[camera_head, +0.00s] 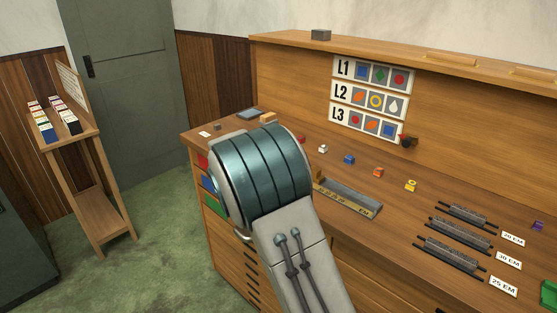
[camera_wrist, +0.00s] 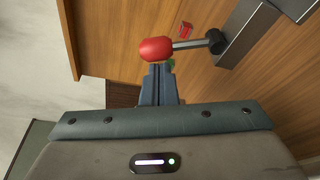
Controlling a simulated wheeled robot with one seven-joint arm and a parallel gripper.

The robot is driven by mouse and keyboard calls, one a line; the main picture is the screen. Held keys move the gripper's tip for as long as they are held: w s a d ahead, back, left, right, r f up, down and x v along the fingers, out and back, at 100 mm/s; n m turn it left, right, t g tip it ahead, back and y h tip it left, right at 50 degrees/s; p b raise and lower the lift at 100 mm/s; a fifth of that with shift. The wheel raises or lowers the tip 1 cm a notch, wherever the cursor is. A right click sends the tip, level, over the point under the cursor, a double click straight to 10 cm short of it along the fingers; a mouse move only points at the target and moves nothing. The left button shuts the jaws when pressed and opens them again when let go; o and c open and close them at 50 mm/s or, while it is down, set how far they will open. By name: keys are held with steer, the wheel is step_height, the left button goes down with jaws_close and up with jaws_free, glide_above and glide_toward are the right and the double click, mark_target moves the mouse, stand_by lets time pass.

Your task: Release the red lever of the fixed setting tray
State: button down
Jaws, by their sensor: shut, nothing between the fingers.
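The setting tray (camera_head: 350,199) is a long grey trough with a yellowish scale strip along its front, lying on the workbench; my arm hides its left end in the head view. In the wrist view a grey metal part of it (camera_wrist: 246,32) shows at upper right. The red lever knob (camera_wrist: 156,48) sits on a metal rod that runs right to a black pivot beside the grey part. My gripper (camera_wrist: 158,70) is shut and empty, its fingertips just below the knob in the picture. I cannot tell whether they touch it. The head view hides the gripper and lever behind my arm.
Small coloured sorts, such as a blue one (camera_head: 349,159) and a yellow one (camera_head: 411,185), stand behind the tray. Dark racks of type (camera_head: 458,235) lie to the right. A back panel with the L1–L3 signs (camera_head: 370,97) closes the bench's rear.

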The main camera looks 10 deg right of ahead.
steer(key=shift+s+d+r+m+t+b, duration=0.2)
steer(key=shift+m+b, duration=0.35)
steer(key=shift+b, duration=1.35)
steer(key=shift+s+d+f+m+t+b, duration=0.2)
steer(key=shift+m+b, duration=0.4)
steer(key=shift+b, duration=1.3)
steer(key=shift+s+d+r+m+t+b, duration=0.15)
steer(key=shift+s+m+b, duration=0.3)
steer(key=shift+b, duration=1.45)
steer(key=shift+d+r+m+b, duration=0.15)
steer(key=shift+m+b, duration=0.25)
steer(key=shift+b, duration=0.65)
steer(key=shift+s+r+h+b, duration=0.1)
steer(key=shift+r+h+b, duration=0.2)
steer(key=shift+b, duration=0.05)
